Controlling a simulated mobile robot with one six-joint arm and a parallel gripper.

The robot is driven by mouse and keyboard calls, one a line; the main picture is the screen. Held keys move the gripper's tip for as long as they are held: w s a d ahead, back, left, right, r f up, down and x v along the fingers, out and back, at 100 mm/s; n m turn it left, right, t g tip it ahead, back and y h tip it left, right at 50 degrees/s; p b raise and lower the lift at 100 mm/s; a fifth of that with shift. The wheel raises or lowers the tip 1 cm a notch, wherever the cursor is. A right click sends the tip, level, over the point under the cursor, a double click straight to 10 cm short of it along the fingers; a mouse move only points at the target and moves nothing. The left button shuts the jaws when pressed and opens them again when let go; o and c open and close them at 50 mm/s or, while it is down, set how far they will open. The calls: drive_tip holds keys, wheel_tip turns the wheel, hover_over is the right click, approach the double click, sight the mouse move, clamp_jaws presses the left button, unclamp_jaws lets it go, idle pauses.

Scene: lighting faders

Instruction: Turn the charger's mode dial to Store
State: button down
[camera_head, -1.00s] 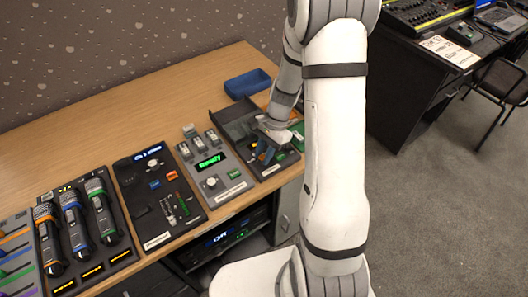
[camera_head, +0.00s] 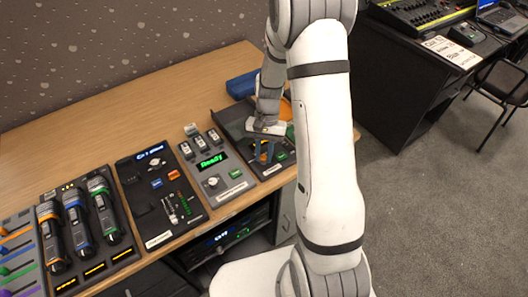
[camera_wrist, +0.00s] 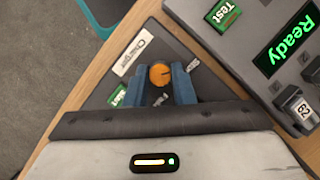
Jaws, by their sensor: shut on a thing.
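The charger (camera_head: 228,118) is a dark grey panel at the right end of the row of devices on the desk. Its mode dial (camera_wrist: 160,74) is a round orange knob with a small dark mark on its right side in the wrist view. My gripper (camera_wrist: 162,77) has its two blue fingers on either side of the dial, shut on it.
A "Charger" label (camera_wrist: 133,53) and a green button (camera_wrist: 118,95) lie close to the dial. A grey unit (camera_head: 212,168) with a green "Ready" display stands to the left. A blue bin (camera_head: 242,84) is behind. The desk's back left is clear.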

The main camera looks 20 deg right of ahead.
sight(266, 153)
idle(0.4)
drive_tip(key=c, duration=1.2)
unclamp_jaws()
drive_tip(key=shift+c, duration=0.2)
drive_tip(key=v, duration=0.7)
drive_tip(key=shift+w+r, duration=0.15)
drive_tip(key=shift+r, duration=0.2)
drive_tip(key=s+a+r+n+t+h, duration=0.1)
drive_tip(key=s+r+n+t, duration=0.4)
drive_tip(key=s+r, duration=0.9)
drive_tip(key=s+t+h, duration=0.1)
drive_tip(key=s, duration=0.3)
drive_tip(key=shift+r+t, duration=0.2)
drive_tip(key=shift+t, duration=0.1)
